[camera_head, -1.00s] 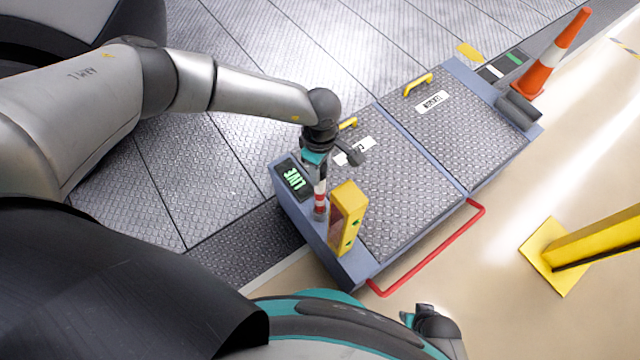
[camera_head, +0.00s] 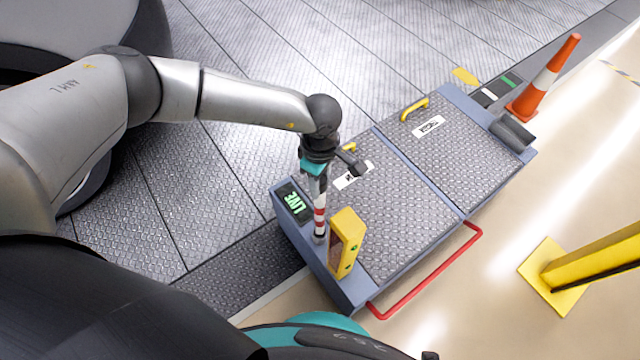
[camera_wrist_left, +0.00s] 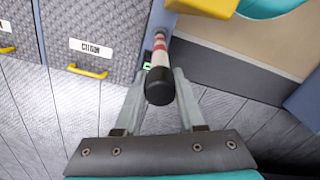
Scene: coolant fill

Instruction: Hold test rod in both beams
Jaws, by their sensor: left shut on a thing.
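The test rod (camera_head: 319,216), banded red and white with dark ends, is in my left gripper (camera_head: 316,183). The rod stands nearly upright beside the yellow beam housing (camera_head: 347,243), at the near left end of the blue-grey unit. In the left wrist view the rod (camera_wrist_left: 158,62) points away from me between the two fingers (camera_wrist_left: 159,80), its black end towards me. My left gripper is shut on it. Whether the rod crosses the beams cannot be told, as no beams show. My right gripper is not in view.
A display (camera_head: 294,202) beside the rod reads LIVE in green. Textured lids (camera_head: 440,160) with yellow handles cover the unit, and a red rail (camera_head: 430,270) runs along its front. An orange cone (camera_head: 543,80) and a yellow post (camera_head: 590,262) stand to the right.

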